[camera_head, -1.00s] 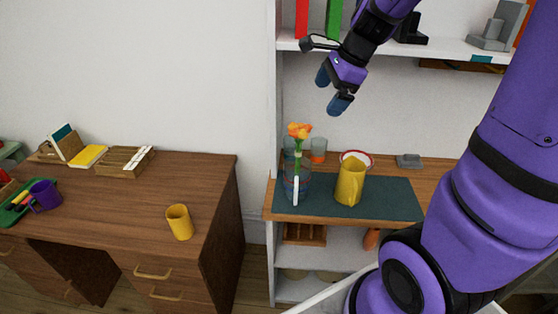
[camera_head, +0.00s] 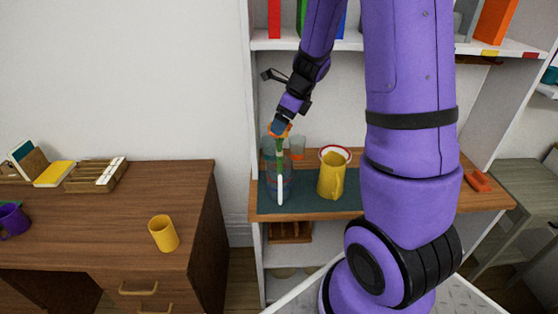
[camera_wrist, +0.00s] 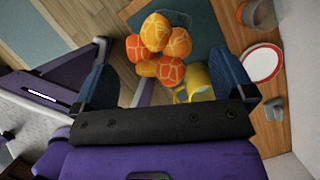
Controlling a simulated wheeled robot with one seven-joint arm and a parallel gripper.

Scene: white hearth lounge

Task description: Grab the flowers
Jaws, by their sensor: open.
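The orange flowers (camera_wrist: 160,45) show from above in the wrist view, just beyond and between my open fingertips. In the head view the flower heads (camera_head: 270,131) are partly hidden by my gripper (camera_head: 279,124), which points down at them. Their green stems stand in a clear glass vase (camera_head: 271,183) with a white upright mark, on the dark mat near the left end of the shelf top. My gripper also shows in the wrist view (camera_wrist: 170,85), with blue fingers apart and nothing clearly held between them.
A yellow pitcher (camera_head: 331,176) stands right of the vase, with a red-rimmed white bowl (camera_head: 343,151) behind it. A clear glass (camera_head: 297,148) is behind the vase. Shelves rise above. The desk at left holds a yellow mug (camera_head: 163,233).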

